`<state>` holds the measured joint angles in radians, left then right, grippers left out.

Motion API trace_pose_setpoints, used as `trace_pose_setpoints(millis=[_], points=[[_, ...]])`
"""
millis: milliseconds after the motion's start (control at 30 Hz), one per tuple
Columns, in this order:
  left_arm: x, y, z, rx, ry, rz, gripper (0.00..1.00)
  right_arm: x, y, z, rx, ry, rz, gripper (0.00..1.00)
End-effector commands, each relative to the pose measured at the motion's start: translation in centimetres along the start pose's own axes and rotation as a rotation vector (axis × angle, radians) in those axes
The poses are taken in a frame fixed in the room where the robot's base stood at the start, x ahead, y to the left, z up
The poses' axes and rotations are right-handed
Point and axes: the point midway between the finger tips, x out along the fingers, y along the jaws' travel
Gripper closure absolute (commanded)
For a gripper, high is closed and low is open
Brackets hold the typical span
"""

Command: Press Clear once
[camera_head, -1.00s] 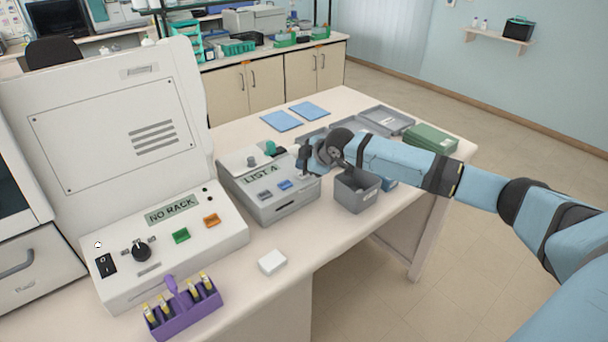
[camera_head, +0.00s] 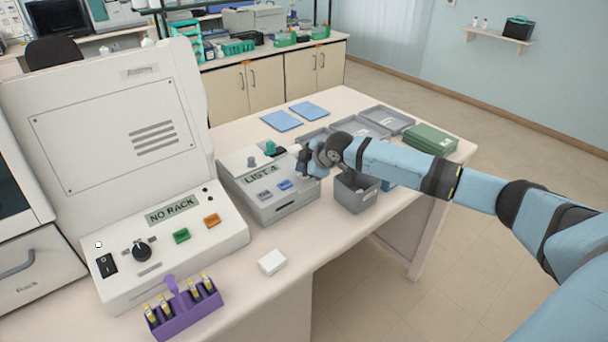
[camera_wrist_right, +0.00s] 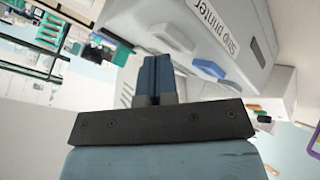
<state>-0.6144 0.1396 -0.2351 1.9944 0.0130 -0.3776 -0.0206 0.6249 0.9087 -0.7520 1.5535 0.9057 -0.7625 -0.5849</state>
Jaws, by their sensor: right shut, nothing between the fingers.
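The strip printer (camera_head: 275,208) stands on the bench, with a display reading "LIST A" (camera_head: 261,173). A grey button (camera_head: 264,195) and a blue button (camera_head: 285,185) sit on its front slope. No label "Clear" is legible on either. My right gripper (camera_head: 301,164) is shut and empty, over the right end of the printer, close to the blue button. In the right wrist view its closed fingertips (camera_wrist_right: 155,73) point toward the printer's front face, with the blue button (camera_wrist_right: 207,68) to their right; contact cannot be told. My left gripper is not in view.
A grey bin (camera_head: 356,195) stands just right of the printer, under my right forearm. A larger machine (camera_head: 170,255) reading "NO RACK" is at left, with a purple rack (camera_head: 187,314) before it. A white block (camera_head: 272,262) lies near the front edge.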

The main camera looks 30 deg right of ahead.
Motion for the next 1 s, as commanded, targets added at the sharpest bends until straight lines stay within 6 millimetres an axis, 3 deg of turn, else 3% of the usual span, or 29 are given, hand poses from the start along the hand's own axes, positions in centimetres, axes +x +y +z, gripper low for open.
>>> trace_pose_setpoints(millis=[733, 1000], points=[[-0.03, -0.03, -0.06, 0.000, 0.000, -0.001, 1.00, 0.45, -0.36, 0.33, 0.000, 0.000, -0.001, 1.00], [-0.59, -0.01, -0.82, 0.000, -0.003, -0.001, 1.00, -0.24, 0.16, -0.17, 0.000, 0.000, -0.001, 1.00]])
